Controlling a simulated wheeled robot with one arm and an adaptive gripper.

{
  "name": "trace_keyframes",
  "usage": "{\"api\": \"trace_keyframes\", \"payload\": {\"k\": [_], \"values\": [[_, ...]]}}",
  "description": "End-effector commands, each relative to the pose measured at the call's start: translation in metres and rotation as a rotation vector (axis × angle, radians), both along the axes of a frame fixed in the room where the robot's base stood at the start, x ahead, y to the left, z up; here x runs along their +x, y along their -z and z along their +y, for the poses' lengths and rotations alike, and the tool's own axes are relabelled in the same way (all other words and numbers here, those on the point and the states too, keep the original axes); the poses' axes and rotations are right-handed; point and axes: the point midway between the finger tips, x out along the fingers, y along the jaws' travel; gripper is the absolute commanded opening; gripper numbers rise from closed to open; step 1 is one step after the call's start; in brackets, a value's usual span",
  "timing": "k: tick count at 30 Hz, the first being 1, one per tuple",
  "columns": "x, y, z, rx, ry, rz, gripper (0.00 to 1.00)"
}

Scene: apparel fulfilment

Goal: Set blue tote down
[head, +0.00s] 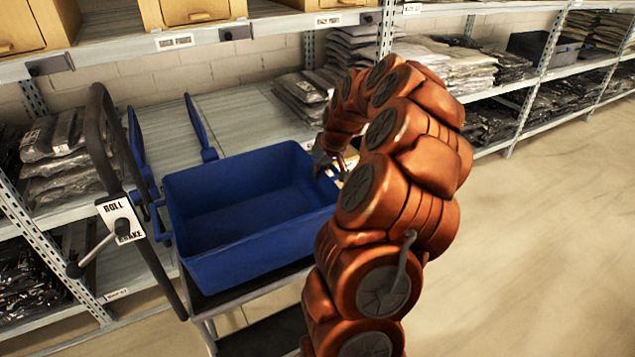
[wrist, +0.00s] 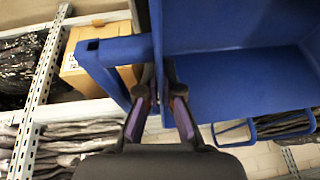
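The blue tote (head: 245,240) is open and looks empty in the head view. It is over the top of a grey cart (head: 262,285); I cannot tell whether its base touches the cart. My gripper (head: 325,160) is at the tote's right end, partly hidden by my arm. In the wrist view the two fingers of my gripper (wrist: 158,92) close on the tote's edge beside a blue handle (wrist: 112,50). The tote's wall (wrist: 235,85) fills the upper right there.
The cart has a black push handle (head: 105,130) and a roll/brake lever sign (head: 118,218) at the left. Shelves with bagged garments (head: 62,150) and yellow boxes (head: 190,8) stand behind. The floor (head: 540,240) at right is clear.

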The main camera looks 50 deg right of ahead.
Motion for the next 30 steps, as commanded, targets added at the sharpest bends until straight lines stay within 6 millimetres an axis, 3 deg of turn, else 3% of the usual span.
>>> {"api": "trace_keyframes", "payload": {"k": [6, 19, 27, 30], "values": [[-0.001, 0.028, 0.001, 0.006, 0.001, 0.003, 0.0], [0.0, 0.032, 0.0, 0.003, 0.001, 0.0, 0.0], [0.0, 0.032, 0.0, 0.002, -0.001, 0.002, 0.31], [0.0, 0.032, 0.0, 0.002, -0.001, 0.002, 0.31]]}}
